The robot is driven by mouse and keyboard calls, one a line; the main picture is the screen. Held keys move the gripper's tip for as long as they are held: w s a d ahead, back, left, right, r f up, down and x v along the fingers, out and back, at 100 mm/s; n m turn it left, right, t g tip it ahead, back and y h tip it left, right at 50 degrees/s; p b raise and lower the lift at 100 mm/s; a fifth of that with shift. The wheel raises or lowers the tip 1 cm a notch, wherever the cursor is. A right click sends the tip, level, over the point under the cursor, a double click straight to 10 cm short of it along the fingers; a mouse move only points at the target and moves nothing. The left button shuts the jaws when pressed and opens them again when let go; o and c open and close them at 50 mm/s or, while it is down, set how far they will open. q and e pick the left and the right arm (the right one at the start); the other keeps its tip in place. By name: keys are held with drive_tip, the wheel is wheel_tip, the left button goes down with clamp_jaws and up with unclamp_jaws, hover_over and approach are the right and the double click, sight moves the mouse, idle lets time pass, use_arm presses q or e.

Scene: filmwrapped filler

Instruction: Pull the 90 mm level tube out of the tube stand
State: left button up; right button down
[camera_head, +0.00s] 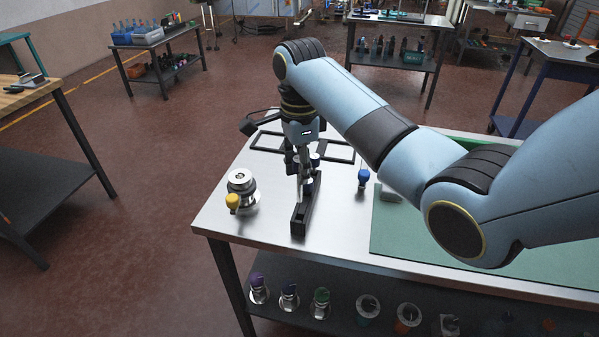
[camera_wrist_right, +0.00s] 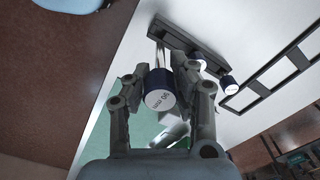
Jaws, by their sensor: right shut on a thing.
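The black tube stand (camera_head: 300,217) sits on the metal bench top, and it also shows at the top of the right wrist view (camera_wrist_right: 178,36). My right gripper (camera_head: 304,172) points down over it, shut on the 90 mm level tube. In the right wrist view, the right gripper (camera_wrist_right: 162,84) has its fingers on either side of the tube's dark blue cap (camera_wrist_right: 158,100), marked "90 mm". The clear tube body runs from the cap toward the stand; I cannot tell whether its far end is inside. My left gripper is out of view.
A round metal fixture with a yellow knob (camera_head: 233,202) stands left of the stand. A small blue-topped item (camera_head: 363,178) and a green mat (camera_head: 405,232) lie to the right. A black frame (camera_head: 342,153) lies behind. The front left bench top is clear.

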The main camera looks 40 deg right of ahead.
drive_tip(key=shift+r, duration=1.55)
